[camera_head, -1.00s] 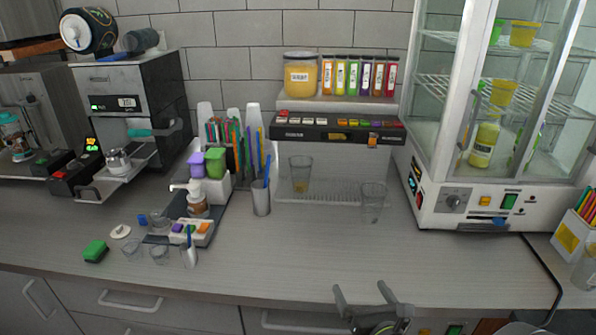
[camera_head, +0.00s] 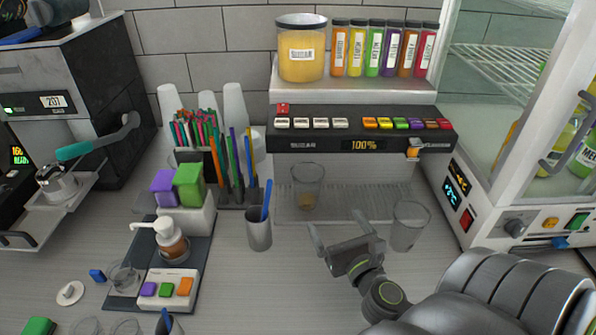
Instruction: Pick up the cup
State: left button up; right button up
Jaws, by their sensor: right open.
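A clear cup (camera_head: 306,188) with a little amber liquid at its bottom stands upright on the drip grid under the dispenser. A second clear cup (camera_head: 409,226) looks empty and stands on the counter at the right front of the dispenser. My right gripper (camera_head: 337,221) is open and empty, its fingers pointing toward the dispenser. In the picture it is below the cup with liquid and left of the empty cup, apart from both. My left gripper is not in view.
The dispenser (camera_head: 350,142) has a panel reading 100%. A grey holder (camera_head: 259,232) with a blue stick stands left of my gripper. A pump bottle (camera_head: 172,244) and button tray (camera_head: 168,287) are farther left. The glass cabinet (camera_head: 520,190) is at right.

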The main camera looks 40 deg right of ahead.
aim_at(315, 188)
jog(key=x, duration=1)
jog(key=shift+w, duration=0.3)
jog(key=shift+w+d, duration=0.15)
jog(key=shift+w, duration=0.25)
jog(key=b+x, duration=0.1)
jog(key=x, duration=0.4)
jog(key=shift+a+f+b, duration=0.1)
jog(key=shift+a+b, duration=0.1)
jog(key=shift+b, duration=0.15)
jog(key=shift+w+d, duration=0.15)
jog(key=shift+w, duration=0.25)
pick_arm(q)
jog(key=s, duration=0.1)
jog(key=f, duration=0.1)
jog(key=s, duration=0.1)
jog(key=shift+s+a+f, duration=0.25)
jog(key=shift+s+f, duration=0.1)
pick_arm(e)
jog(key=shift+s, duration=0.1)
